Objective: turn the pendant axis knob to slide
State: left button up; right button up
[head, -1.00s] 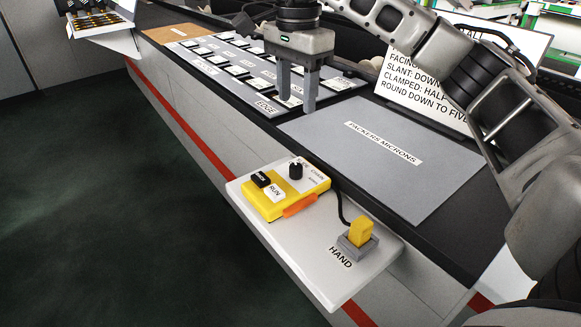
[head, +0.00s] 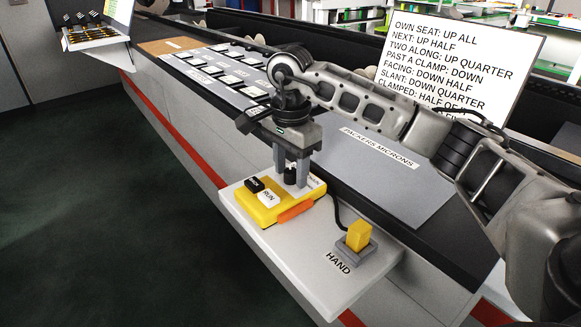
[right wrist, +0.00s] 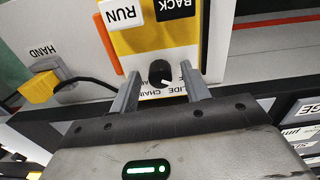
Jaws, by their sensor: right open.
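The yellow pendant (head: 277,205) lies on a light shelf, with a black BACK button (head: 254,184), a white RUN button (head: 267,198) and an orange bar on its side. Its black axis knob (head: 290,176) is partly hidden behind my right gripper's fingers in the head view. My right gripper (head: 291,184) points down over the knob, open, one finger on each side. In the right wrist view the knob (right wrist: 159,73) sits between the fingertips, with gaps on both sides. Its white mark points toward the lower right there, and the lettering below reads SLIDE and CHAIN, partly covered. My left gripper is not in view.
A yellow plug in a grey HAND socket (head: 356,252) stands on the shelf's right, with a black cable to the pendant. Behind are a grey PACKERS MICRONS mat (head: 400,190), a panel of labelled tiles (head: 222,70) and a text board (head: 455,65).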

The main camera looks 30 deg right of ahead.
jog(key=c, duration=1)
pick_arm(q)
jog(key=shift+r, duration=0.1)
pick_arm(e)
jog(key=shift+m, duration=0.3)
jog(key=m+p, duration=0.1)
jog(key=m, duration=0.3)
jog(key=shift+r, duration=0.1)
jog(key=shift+m+p, duration=0.4)
jog(key=shift+m, duration=1)
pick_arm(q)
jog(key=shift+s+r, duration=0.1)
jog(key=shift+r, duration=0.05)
pick_arm(e)
jog(key=shift+m, duration=0.3)
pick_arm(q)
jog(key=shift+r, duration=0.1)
